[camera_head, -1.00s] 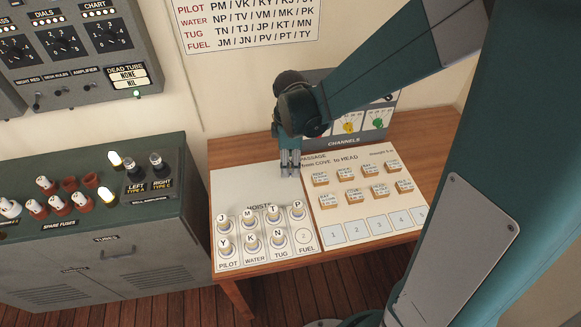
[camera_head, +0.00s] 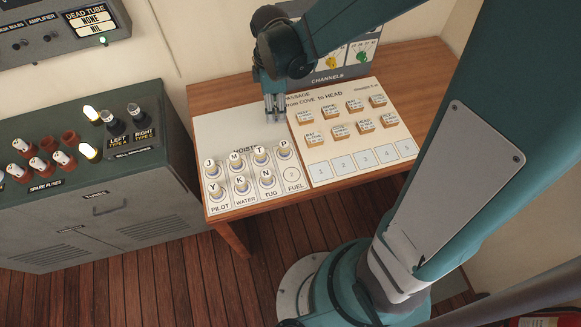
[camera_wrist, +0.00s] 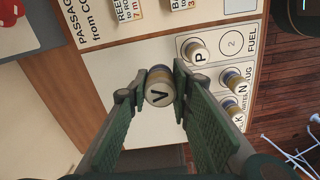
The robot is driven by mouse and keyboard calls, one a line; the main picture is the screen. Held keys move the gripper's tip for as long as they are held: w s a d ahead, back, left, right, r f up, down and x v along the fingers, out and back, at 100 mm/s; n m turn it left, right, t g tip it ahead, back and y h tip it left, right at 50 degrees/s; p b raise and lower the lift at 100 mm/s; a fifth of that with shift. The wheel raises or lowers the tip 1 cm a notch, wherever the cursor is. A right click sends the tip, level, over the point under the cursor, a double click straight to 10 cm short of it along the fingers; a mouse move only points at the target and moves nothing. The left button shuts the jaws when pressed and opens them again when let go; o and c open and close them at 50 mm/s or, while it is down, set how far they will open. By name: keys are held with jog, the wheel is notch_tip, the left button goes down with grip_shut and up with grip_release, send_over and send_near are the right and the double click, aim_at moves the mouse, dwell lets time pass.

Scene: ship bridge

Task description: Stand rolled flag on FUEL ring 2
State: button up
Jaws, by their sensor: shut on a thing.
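My gripper (camera_head: 275,112) is above the upper right of the white HOIST board (camera_head: 215,130). In the wrist view my gripper (camera_wrist: 160,85) is shut on a pale rolled flag (camera_wrist: 159,87) marked V, seen from its top end. I cannot make this flag out clearly in the head view. FUEL ring 2 (camera_head: 291,174) is an empty printed circle at the board's lower right corner. It also shows in the wrist view (camera_wrist: 231,43), apart from the held flag. The flag P (camera_head: 284,149) stands upright just behind it, in the FUEL column.
Flags J, M, T, Y, K and N (camera_head: 267,179) stand in the other columns left of FUEL. The PASSAGE board (camera_head: 322,150) with several small blocks lies to the right. The CHANNELS box (camera_head: 345,68) stands behind. The board's upper left is bare.

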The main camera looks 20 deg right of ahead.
jog(key=s, duration=1.6)
jog(key=shift+d+n+b, duration=0.15)
jog(key=shift+n+b, duration=0.15)
jog(key=shift+b, duration=0.15)
jog(key=shift+f, duration=0.2)
jog(key=b, duration=0.1)
send_over(291, 174)
jog(key=shift+f, duration=2.8)
jog(key=shift+s+f, duration=0.1)
jog(key=shift+f+b, duration=0.75)
jog(key=shift+f, duration=1.2)
jog(key=shift+f, duration=0.2)
